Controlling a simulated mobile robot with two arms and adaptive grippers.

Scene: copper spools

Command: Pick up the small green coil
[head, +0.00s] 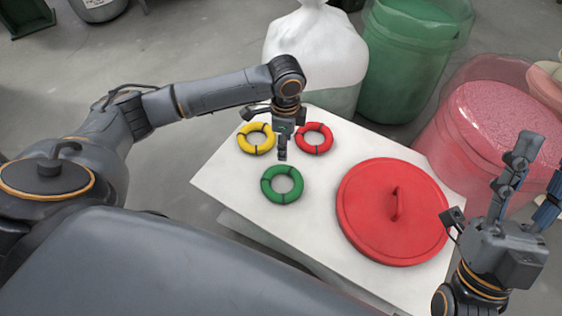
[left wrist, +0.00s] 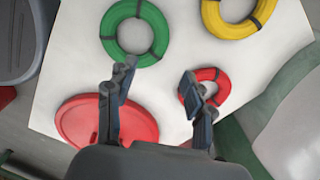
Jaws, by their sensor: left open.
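The small green coil (head: 267,187) is a ring with dark bands, lying flat on the white tabletop (head: 226,180). It also shows in the left wrist view (left wrist: 109,32) at the top, beyond the fingertips. My left gripper (head: 283,151) is above the table, just behind the green coil and between the yellow and red coils in the head view. In the left wrist view its fingers (left wrist: 156,80) are apart with nothing held between them. My right gripper (head: 536,172) is raised at the right edge, its fingers apart and empty.
A yellow coil (head: 243,139) and a red coil (head: 326,138) lie behind the green one. A large red lid (head: 370,220) with a handle covers the table's right side. A white bag (head: 318,45), green bin (head: 405,60) and pink-filled bin (head: 490,115) stand behind.

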